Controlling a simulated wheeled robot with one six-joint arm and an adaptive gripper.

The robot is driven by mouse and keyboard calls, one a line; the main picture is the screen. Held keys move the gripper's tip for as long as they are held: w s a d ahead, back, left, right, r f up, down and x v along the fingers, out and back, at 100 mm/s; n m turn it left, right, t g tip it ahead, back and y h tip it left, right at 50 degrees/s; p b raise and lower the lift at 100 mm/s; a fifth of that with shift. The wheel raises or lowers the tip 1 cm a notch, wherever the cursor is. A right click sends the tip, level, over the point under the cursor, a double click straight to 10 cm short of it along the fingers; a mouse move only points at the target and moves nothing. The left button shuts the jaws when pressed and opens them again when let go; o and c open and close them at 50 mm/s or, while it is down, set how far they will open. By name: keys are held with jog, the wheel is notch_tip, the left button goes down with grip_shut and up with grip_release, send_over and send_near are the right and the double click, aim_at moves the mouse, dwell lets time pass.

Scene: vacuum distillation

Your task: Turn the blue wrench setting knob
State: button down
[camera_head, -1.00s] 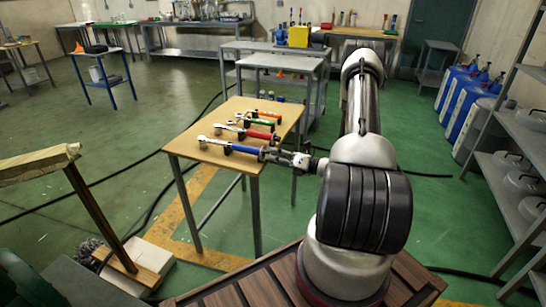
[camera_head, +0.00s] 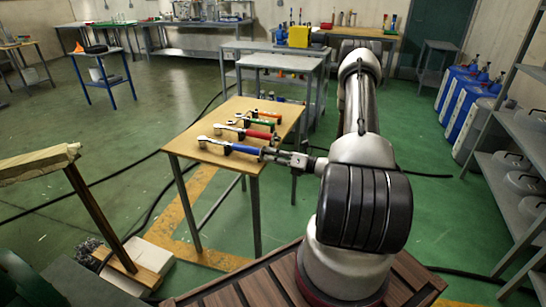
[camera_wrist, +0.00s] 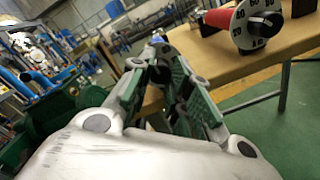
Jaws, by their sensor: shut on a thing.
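The blue wrench (camera_head: 240,149) lies along the front edge of a wooden table, its metal head to the left and its knob end to the right. My gripper (camera_head: 268,154) reaches in from the right and is shut on the setting knob at that end.
The red wrench (camera_head: 257,134) lies just behind the blue one, its white numbered dial (camera_wrist: 258,25) close by in the wrist view. Green (camera_head: 262,122) and orange (camera_head: 269,113) wrenches lie farther back. The table (camera_head: 190,143) is bare at its left front.

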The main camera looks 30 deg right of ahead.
jog(key=shift+f+n+y, duration=0.1)
jog(key=shift+n+y, duration=0.3)
jog(key=shift+n, duration=8.5)
jog(key=c, duration=1.3)
grip_release()
jog(key=shift+d, duration=0.1)
jog(key=v, duration=1.2)
